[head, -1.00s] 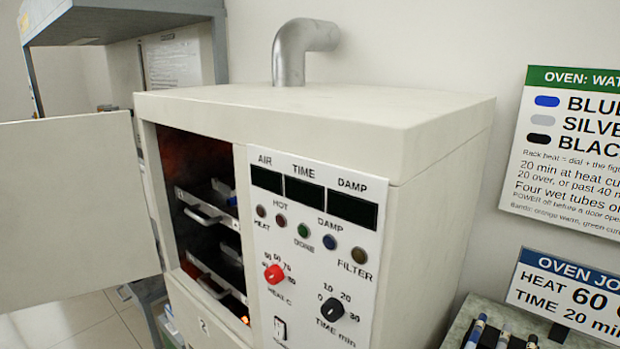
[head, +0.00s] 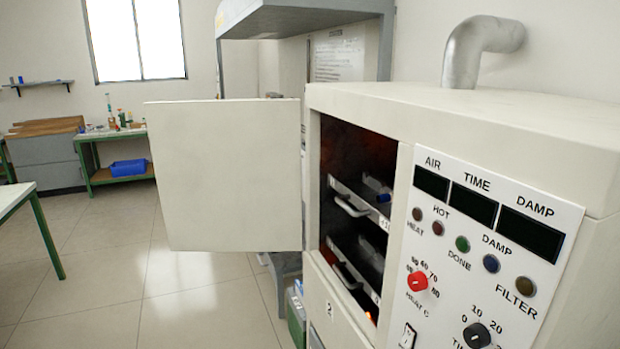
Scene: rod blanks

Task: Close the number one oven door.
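The upper oven door (head: 225,175) is a plain pale panel, swung wide open to the left of the oven (head: 480,110). No number shows on its visible face. The open chamber (head: 352,160) holds two racks with handles, the upper rack (head: 350,208) and the lower rack (head: 345,278), with a faint orange glow inside. A blue item lies on the upper rack. Below the chamber, a panel marked 2 (head: 330,318) is shut. Neither of my grippers is in view.
The control panel (head: 480,250) has dark displays, a red heat knob (head: 418,281) and a black time knob (head: 477,335). A grey shelf unit (head: 300,20) stands behind the door. Floor (head: 190,290) is clear in front of the door. A green bench (head: 115,150) stands farther back.

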